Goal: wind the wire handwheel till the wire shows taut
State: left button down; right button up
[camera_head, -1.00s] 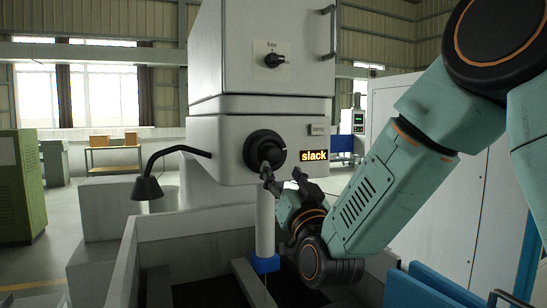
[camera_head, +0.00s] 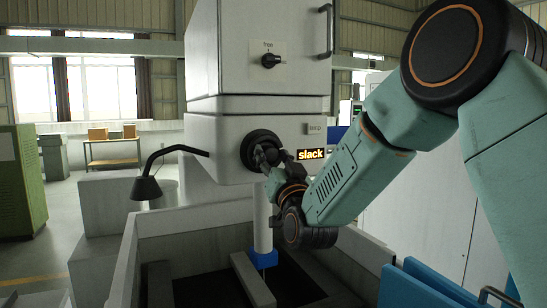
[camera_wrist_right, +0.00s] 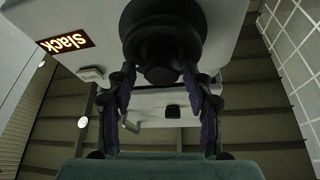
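The black round wire handwheel (camera_head: 257,141) is on the front of the white machine head, and it fills the top middle of the wrist view (camera_wrist_right: 160,22). The lit display (camera_head: 311,154) beside it reads "slack". My right gripper (camera_head: 268,157) is at the handwheel's front and covers its lower right part. In the wrist view its two fingers (camera_wrist_right: 159,80) stand apart, one either side of the wheel's central hub, with gaps to the hub. Whether the fingertips touch the rim cannot be told. The left gripper is not in view.
A switch knob (camera_head: 271,61) and a handle are above on the machine. A black lamp (camera_head: 146,187) on a bent arm is at left. Below is a grey-walled tank (camera_head: 190,222) with a white column and blue block (camera_head: 263,259). Blue panels (camera_head: 425,285) are lower right.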

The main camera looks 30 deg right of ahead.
jog(key=shift+w+f, duration=0.1)
jog(key=shift+w, duration=0.1)
jog(key=shift+c, duration=1.4)
jog(key=shift+a, duration=0.25)
jog(key=c, duration=0.3)
jog(key=shift+d, duration=0.2)
jog(key=c, duration=0.4)
jog(key=shift+o, duration=0.2)
jog(key=shift+a, duration=0.1)
jog(key=shift+m, duration=0.4)
jog(key=m+g+h+b, duration=0.1)
jog(key=m+h+b, duration=0.1)
jog(key=m, duration=0.1)
jog(key=shift+a+m, duration=0.1)
jog(key=shift+m, duration=0.2)
jog(key=shift+m+g+h+b, duration=0.3)
jog(key=shift+m+g+h, duration=0.2)
jog(key=shift+m, duration=0.9)
jog(key=shift+m+g+h+b, duration=0.3)
jog(key=shift+m+g+h, duration=0.15)
jog(key=shift+m, duration=0.95)
